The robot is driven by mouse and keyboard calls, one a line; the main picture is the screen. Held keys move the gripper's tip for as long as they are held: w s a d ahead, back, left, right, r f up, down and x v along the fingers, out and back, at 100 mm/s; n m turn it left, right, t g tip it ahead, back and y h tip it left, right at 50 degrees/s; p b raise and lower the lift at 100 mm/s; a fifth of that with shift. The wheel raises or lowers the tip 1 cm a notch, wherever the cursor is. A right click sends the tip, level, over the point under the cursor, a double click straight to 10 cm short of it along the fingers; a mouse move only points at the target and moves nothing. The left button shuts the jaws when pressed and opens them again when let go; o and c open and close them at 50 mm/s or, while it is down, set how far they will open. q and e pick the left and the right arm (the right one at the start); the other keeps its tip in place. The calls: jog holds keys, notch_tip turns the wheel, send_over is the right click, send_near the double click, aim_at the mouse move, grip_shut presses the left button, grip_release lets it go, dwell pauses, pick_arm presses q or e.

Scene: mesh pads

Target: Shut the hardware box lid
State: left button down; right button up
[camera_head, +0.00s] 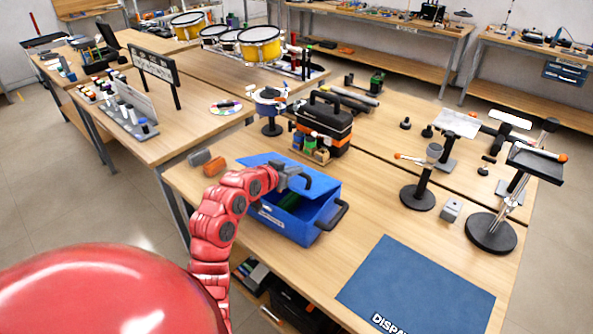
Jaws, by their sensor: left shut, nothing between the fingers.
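The blue hardware box (300,226) stands on the near part of the table, with a dark handle on its right side. Its blue lid (258,160) is raised at the back and leans over the box, leaving a gap where dark green contents show. My left gripper (298,180) is shut with nothing in it. It is at the lid, over the box opening; whether it touches the lid is hard to tell. My red left arm crosses in front of the box's left side and hides part of it. My right gripper is not in view.
A black and orange toolbox (324,122) stands behind the box. A blue mat (415,289) lies to the right near the front edge. Round-based stands (491,233) stand at the right. Two small blocks (214,166) lie left of the box.

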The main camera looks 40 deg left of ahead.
pick_arm(q)
jog(key=s+f+t+b, duration=0.1)
jog(key=f+b, duration=0.1)
jog(key=b, duration=0.2)
jog(key=s+f+t+b, duration=0.1)
jog(key=f+b, duration=0.2)
jog(key=b, duration=0.2)
jog(key=s+f+t+b, duration=0.1)
jog(key=f+t+b, duration=0.1)
jog(key=b, duration=0.3)
jog(key=shift+s+f, duration=0.4)
jog(key=shift+s+t+b, duration=0.1)
jog(key=shift+t+b, duration=0.2)
jog(key=shift+b, duration=0.55)
jog(key=shift+r, duration=0.1)
